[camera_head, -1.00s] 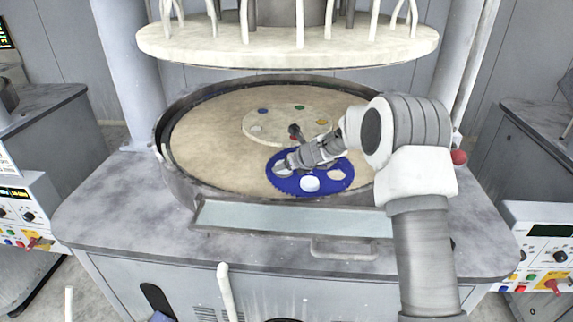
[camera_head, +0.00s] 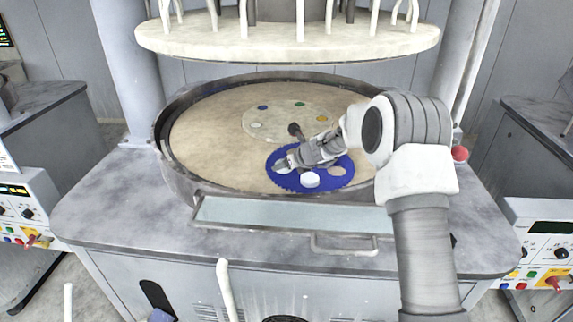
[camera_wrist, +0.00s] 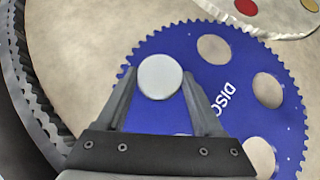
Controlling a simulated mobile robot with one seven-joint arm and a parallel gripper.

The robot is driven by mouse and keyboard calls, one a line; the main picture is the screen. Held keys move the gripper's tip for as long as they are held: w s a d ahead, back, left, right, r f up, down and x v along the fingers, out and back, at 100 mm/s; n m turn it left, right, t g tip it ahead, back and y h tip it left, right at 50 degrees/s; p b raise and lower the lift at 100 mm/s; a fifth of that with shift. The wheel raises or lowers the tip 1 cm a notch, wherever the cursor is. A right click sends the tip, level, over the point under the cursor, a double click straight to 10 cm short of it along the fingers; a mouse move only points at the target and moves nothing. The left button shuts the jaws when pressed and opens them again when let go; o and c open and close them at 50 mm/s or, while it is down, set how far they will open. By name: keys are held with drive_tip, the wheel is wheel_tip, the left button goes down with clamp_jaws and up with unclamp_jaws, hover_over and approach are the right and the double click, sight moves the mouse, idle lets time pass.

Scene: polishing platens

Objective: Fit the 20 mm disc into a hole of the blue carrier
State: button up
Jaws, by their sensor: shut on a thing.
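The blue carrier (camera_head: 290,182) is a toothed disc with several round holes, lying on the beige platen; it also fills much of the wrist view (camera_wrist: 210,85). My gripper (camera_wrist: 160,85) is shut on a pale round disc (camera_wrist: 160,77), between its fingertips, over the carrier's left part. The head view shows my gripper (camera_head: 288,162) and a light patch there. Whether the held disc is above or inside a hole, I cannot tell, as it covers what lies under it.
Beyond the carrier is a pale round plate (camera_head: 283,124) with coloured spots. A dark raised rim (camera_head: 165,150) surrounds the platen (camera_head: 215,155). A large white upper plate (camera_head: 290,42) hangs above. Open holes show at the carrier's upper right in the wrist view (camera_wrist: 267,90).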

drive_tip(key=shift+f, duration=0.15)
drive_tip(key=o, duration=1.3)
drive_tip(key=shift+s+f, duration=0.1)
drive_tip(key=s+d+r+n, duration=0.3)
drive_tip(key=s+d+r, duration=0.1)
drive_tip(key=s+r, duration=0.45)
drive_tip(key=s+d+r+n, duration=0.3)
drive_tip(key=s+d+r, duration=0.1)
drive_tip(key=s+r, duration=0.45)
drive_tip(key=s+d+n+h, duration=0.2)
drive_tip(key=s+d+n, duration=0.1)
drive_tip(key=s+n, duration=0.4)
drive_tip(key=s+d+r+n+g+h, duration=0.1)
drive_tip(key=s+d+n, duration=0.3)
drive_tip(key=s+n, duration=0.4)
drive_tip(key=s+d+n+g+h, duration=0.1)
drive_tip(key=s+n, duration=0.6)
drive_tip(key=s, duration=0.8)
drive_tip(key=shift+d+r+n+h+b, duration=0.2)
drive_tip(key=shift+d+n+h+b, duration=0.2)
drive_tip(key=shift+d+h, duration=0.75)
